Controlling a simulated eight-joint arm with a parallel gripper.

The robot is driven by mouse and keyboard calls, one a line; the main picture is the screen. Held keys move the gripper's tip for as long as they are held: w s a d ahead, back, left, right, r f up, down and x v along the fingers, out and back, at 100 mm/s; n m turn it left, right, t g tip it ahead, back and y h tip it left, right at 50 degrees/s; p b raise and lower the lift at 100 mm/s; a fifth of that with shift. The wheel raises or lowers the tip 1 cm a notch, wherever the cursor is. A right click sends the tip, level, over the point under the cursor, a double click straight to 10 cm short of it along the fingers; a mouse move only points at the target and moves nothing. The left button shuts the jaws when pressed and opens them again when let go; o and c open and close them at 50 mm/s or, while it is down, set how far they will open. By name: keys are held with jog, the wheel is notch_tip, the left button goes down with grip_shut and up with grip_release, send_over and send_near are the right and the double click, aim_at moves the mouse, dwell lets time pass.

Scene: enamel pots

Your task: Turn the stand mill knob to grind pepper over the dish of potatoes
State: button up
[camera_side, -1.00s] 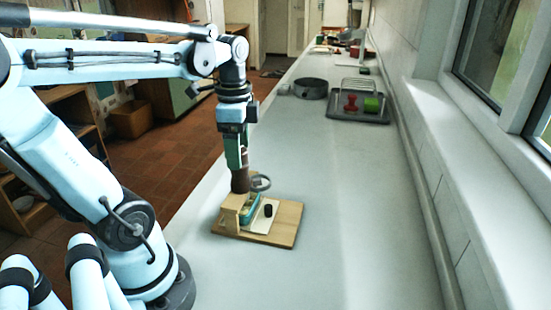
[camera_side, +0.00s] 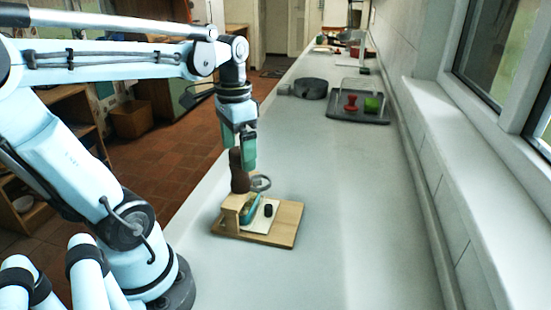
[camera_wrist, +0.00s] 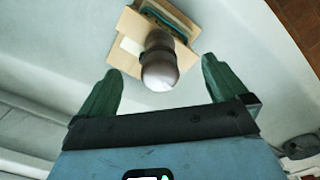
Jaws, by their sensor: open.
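The stand mill has a brown wooden body (camera_side: 239,172) held upright over a light wooden base board (camera_side: 282,226). A grey ring (camera_side: 261,183) shows at the mill's right. The mill's rounded top knob (camera_wrist: 159,72) appears in the wrist view. A teal dish (camera_side: 249,213) with greenish-yellow contents sits on the board under the mill, and its edge shows in the wrist view (camera_wrist: 160,17). My gripper (camera_side: 246,168) is open beside and above the mill top. In the wrist view its green fingers (camera_wrist: 158,88) stand apart on either side of the knob, with visible gaps.
A small black cylinder (camera_side: 268,210) stands on a white patch of the board. Farther back are a dark tray (camera_side: 358,119) with red and green items and a round grey pan (camera_side: 310,89). The counter right of the board is clear, up to the window ledge.

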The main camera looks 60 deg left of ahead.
jog(key=n, duration=1.3)
jog(key=shift+n, duration=0.3)
jog(key=c, duration=1.5)
